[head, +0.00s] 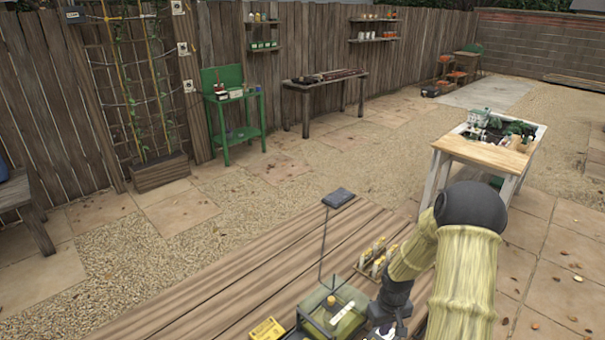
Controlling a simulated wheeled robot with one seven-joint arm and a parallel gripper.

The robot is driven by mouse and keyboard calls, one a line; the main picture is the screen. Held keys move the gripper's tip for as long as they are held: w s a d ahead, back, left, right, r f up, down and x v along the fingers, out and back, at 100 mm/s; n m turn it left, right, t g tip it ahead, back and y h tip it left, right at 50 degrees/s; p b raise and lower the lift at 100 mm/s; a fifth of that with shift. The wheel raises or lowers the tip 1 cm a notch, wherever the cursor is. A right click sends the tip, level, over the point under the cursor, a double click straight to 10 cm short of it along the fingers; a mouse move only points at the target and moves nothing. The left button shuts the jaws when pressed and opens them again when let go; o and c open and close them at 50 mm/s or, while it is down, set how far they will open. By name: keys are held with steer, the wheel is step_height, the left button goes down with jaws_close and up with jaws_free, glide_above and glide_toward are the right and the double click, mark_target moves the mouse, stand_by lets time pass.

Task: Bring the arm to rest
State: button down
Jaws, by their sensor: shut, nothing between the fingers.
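My arm reaches in from the lower right, bends at a dark elbow and points down over the wooden table (230,285). My gripper (388,328) is at the bottom edge of the head view, just right of a green, clear-sided container (335,312). It is shut and empty. Its fingertips are small and partly cut off, so I cannot tell their exact height above the table.
A yellow box (267,330) lies left of the container, and a rack of small yellow-topped items (375,257) stands behind it. A thin stand with a dark head (339,197) rises nearby. The table's left part is clear. A white-legged planting table (470,150) stands right.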

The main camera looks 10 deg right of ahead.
steer(key=s+a+r+t, duration=0.1)
steer(key=s+a+r, duration=0.5)
steer(key=r, duration=0.4)
steer(key=s+a+r+m+t, duration=0.1)
steer(key=s+a+r, duration=0.5)
steer(key=r, duration=0.4)
steer(key=shift+s+a+r+m+t, duration=0.2)
steer(key=shift+a+m+t, duration=0.1)
steer(key=shift+a, duration=0.4)
